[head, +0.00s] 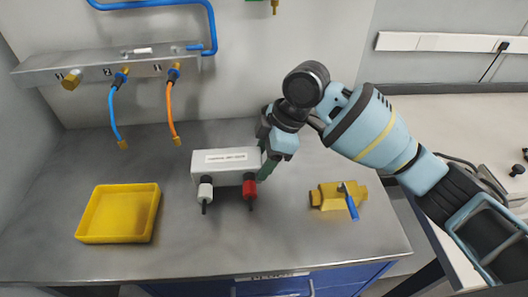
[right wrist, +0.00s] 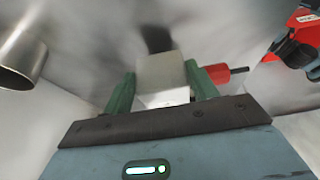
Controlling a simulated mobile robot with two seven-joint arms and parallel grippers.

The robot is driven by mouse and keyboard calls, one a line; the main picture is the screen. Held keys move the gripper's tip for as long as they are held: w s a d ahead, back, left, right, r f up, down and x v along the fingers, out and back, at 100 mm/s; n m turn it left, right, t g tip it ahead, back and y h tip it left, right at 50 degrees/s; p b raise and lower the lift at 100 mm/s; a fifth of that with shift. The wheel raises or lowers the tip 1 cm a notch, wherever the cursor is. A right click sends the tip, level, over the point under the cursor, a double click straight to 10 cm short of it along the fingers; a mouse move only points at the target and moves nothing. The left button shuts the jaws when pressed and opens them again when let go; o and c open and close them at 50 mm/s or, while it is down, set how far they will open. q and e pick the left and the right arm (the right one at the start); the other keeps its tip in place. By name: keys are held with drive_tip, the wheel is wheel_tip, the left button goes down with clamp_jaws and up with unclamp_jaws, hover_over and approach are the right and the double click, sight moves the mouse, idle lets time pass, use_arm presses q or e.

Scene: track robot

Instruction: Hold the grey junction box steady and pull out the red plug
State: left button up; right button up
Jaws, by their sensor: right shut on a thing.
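The grey junction box (head: 226,168) stands on the bench with a label on top. A red plug (head: 250,190) sits at the right of its front face, and a white plug (head: 205,194) sits at the left. My right gripper (head: 268,163) is at the box's right end. In the right wrist view its green fingers (right wrist: 160,90) are shut on both sides of the box (right wrist: 161,72). The red plug (right wrist: 218,74) sticks out beyond the right finger there, partly hidden by it. My left gripper cannot be made out in the head view.
A yellow tray (head: 118,238) lies to the left and a yellow valve with a blue handle (head: 328,197) to the right. A blue hose (head: 114,117) and an orange hose (head: 171,110) hang behind. A red and dark object (right wrist: 297,42), not clearly identifiable, is at upper right in the wrist view.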

drive_tip(key=shift+f, duration=1.7)
